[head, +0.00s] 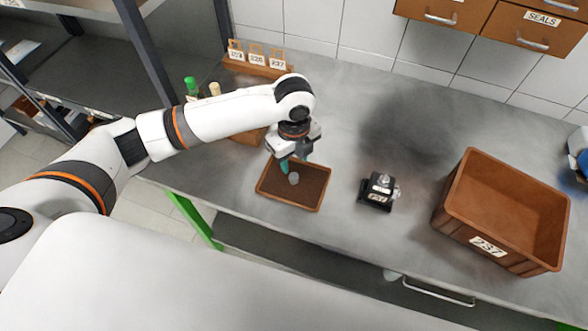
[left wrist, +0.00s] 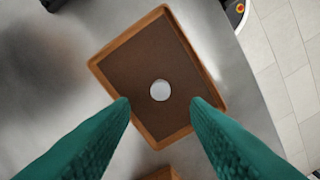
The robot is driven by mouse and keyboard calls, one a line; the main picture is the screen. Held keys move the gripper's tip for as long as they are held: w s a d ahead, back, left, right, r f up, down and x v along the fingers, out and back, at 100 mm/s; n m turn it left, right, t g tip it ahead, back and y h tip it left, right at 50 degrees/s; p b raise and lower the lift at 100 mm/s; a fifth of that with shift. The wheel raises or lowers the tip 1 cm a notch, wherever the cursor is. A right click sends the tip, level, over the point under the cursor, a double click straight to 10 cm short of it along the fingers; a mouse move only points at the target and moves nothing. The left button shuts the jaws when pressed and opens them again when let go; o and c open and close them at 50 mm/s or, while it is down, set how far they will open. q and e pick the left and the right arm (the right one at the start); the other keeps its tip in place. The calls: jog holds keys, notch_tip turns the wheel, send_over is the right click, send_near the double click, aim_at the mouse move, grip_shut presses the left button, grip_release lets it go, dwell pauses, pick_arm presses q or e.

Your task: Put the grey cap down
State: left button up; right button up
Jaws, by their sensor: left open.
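The grey cap (head: 294,178) lies on the brown mat of a shallow wooden tray (head: 318,208). In the left wrist view the cap (left wrist: 159,90) shows as a pale round disc near the middle of the tray (left wrist: 104,73). My left gripper (head: 290,166) is over the tray, pointing down. Its two green fingers (left wrist: 160,103) are spread apart on either side of the cap in the picture, with nothing between them. The gap in height between fingertips and cap is hard to judge. My right gripper is not in view.
A small black device (head: 377,195) stands right of the tray. A large brown bin (head: 447,215) labelled 237 is farther right. A wooden rack with tags (head: 257,66) and bottles (head: 191,87) is behind my left arm. The bench between tray and device is clear.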

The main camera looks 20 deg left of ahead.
pick_arm(q)
notch_tip(320, 180, up, 6)
jog(key=shift+f+b, duration=0.25)
jog(key=shift+b, duration=0.05)
dwell(0.3)
